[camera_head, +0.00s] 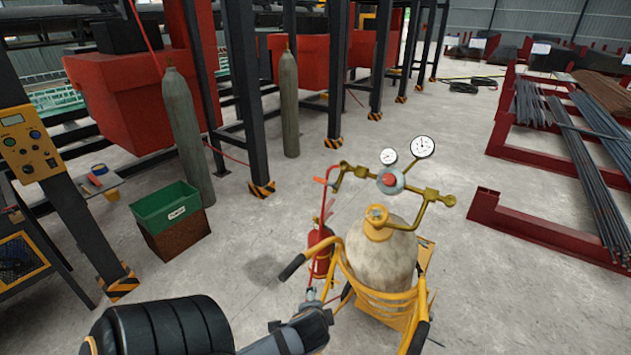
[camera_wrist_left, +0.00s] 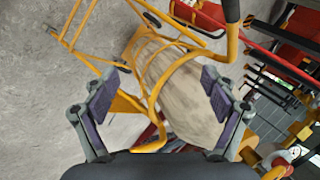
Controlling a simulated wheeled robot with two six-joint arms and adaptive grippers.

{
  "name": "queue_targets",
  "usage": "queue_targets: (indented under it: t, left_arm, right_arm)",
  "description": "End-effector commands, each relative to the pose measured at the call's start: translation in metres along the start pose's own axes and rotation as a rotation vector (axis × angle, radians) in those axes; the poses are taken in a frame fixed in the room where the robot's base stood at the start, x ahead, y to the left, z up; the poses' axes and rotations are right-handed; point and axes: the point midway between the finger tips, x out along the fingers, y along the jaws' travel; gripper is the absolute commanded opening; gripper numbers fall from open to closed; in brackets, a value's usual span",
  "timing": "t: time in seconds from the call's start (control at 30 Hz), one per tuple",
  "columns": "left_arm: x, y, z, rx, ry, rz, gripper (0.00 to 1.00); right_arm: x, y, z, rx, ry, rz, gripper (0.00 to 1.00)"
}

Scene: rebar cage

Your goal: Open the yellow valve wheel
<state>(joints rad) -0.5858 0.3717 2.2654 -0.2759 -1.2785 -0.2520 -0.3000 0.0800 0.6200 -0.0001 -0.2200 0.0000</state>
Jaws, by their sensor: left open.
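The yellow valve wheel (camera_head: 377,213) is on top of the beige gas cylinder (camera_head: 380,258), which stands upright in a yellow cart (camera_head: 385,300) in the head view. A brass regulator with two round gauges is just above it. My left arm comes in from the bottom left, its wrist left of and lower than the cylinder. In the left wrist view my left gripper (camera_wrist_left: 158,88) is open and empty, with the cylinder (camera_wrist_left: 185,90) and cart frame beyond its fingers. Yellow and red parts at the bottom right there are cut off, so I cannot tell if the wheel is among them. My right gripper is out of view.
A red fire extinguisher (camera_head: 320,250) stands left of the cylinder. A cart handle (camera_head: 292,267) sticks out near my left wrist. A green bin (camera_head: 165,207) and grey cylinders (camera_head: 187,135) are further left; red racks with steel bars (camera_head: 590,150) are right.

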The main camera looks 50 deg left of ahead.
Motion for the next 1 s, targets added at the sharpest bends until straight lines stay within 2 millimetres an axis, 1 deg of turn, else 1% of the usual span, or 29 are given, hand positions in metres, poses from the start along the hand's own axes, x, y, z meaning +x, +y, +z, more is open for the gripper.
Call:
queue_targets:
  t: [0.17,0.27,0.37,0.4,0.47,0.5,0.57,0.6,0.7,0.8,0.83,0.9,1.0]
  left_arm:
    - [0.0,-0.001,-0.001,0.006,0.002,-0.003,0.85]
    - [0.004,-0.008,-0.011,0.094,0.033,-0.039,0.85]
    - [0.007,-0.031,-0.039,0.347,0.101,-0.155,0.85]
    - [0.006,-0.044,-0.054,0.488,0.126,-0.23,0.85]
    - [0.0,-0.066,-0.078,0.719,0.143,-0.36,0.85]
    - [-0.007,-0.08,-0.092,0.873,0.138,-0.454,0.85]
    - [-0.021,-0.1,-0.112,1.089,0.104,-0.594,0.85]
    - [-0.03,-0.111,-0.123,1.222,0.066,-0.684,0.85]
    - [-0.056,-0.134,-0.143,1.489,-0.055,-0.872,0.85]
    - [-0.076,-0.148,-0.155,1.66,-0.174,-0.995,0.85]
    - [-0.08,-0.151,-0.157,1.693,-0.202,-1.017,0.85]
    - [-0.087,-0.155,-0.16,1.745,-0.248,-1.052,0.85]
    - [-0.091,-0.158,-0.162,1.77,-0.27,-1.067,0.85]
  right_arm:
    - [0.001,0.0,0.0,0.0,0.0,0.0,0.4]
    - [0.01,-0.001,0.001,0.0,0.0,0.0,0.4]
    - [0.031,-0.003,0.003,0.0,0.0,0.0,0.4]
    - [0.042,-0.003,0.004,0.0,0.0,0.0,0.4]
    - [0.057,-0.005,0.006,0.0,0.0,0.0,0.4]
    - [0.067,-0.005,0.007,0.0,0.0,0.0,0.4]
    - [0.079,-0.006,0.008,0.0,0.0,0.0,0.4]
    - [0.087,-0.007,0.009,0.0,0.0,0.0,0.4]
    - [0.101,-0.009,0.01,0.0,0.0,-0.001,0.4]
    - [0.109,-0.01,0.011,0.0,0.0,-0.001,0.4]
    - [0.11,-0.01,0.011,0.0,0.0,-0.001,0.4]
    - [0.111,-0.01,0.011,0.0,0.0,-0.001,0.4]
    - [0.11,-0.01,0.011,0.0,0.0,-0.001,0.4]
